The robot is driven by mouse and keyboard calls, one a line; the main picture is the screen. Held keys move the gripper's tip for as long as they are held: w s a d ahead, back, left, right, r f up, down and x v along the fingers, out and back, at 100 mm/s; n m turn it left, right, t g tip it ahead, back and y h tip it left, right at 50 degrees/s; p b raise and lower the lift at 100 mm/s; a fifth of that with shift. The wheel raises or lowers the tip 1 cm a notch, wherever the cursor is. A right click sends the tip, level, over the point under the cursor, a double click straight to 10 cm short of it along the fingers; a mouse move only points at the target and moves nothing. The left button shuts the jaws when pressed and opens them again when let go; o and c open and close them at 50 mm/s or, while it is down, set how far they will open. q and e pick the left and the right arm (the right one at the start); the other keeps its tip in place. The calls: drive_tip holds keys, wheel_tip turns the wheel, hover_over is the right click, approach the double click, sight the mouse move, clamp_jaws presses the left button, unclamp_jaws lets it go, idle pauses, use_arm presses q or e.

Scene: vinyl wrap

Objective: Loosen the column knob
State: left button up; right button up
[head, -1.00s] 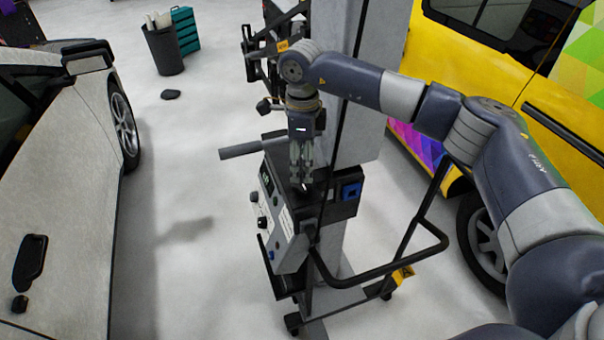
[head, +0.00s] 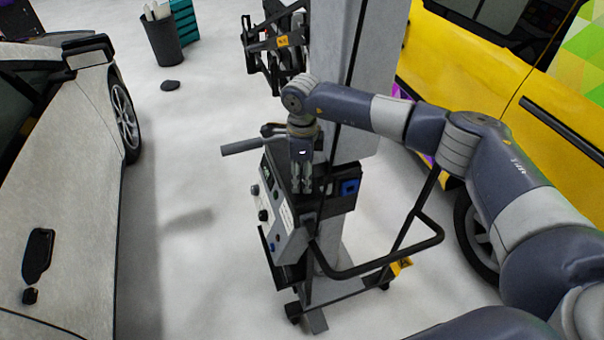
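A tall grey column (head: 346,75) rises from a wheeled stand. A machine with a control panel (head: 272,205) is mounted on the stand, with black and blue knobs on its face. My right gripper (head: 301,188) points down in front of the column, at the top of this machine. Its two fingers look close together, but whether they are apart or touching something is too small to tell. I cannot make out the column knob for certain; the gripper and wrist may hide it. A grey bar handle (head: 241,147) sticks out to the left beside the wrist. My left gripper is out of view.
A black push handle (head: 395,266) juts out to the right of the stand. A white car (head: 75,190) stands on the left and a yellow vehicle (head: 455,60) on the right. The floor between the white car and the stand is clear. A bin (head: 164,42) stands at the back.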

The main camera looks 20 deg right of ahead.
drive_tip(key=shift+f+n+b, duration=0.2)
drive_tip(key=shift+n+b, duration=0.2)
drive_tip(key=shift+b, duration=0.45)
drive_tip(key=n+b, duration=0.8)
drive_tip(key=b, duration=0.3)
drive_tip(key=shift+n, duration=0.7)
drive_tip(key=n+b, duration=0.2)
drive_tip(key=shift+n, duration=0.3)
drive_tip(key=n+b, duration=0.1)
drive_tip(key=n, duration=0.2)
drive_tip(key=shift+r+n+b, duration=0.15)
drive_tip(key=shift+n+b, duration=0.15)
drive_tip(key=shift+b, duration=0.05)
drive_tip(key=n, duration=0.3)
drive_tip(key=shift+n+b, duration=0.3)
drive_tip(key=shift+b, duration=0.1)
drive_tip(key=shift+n, duration=2)
drive_tip(key=o, duration=1.1)
drive_tip(key=shift+r, duration=0.1)
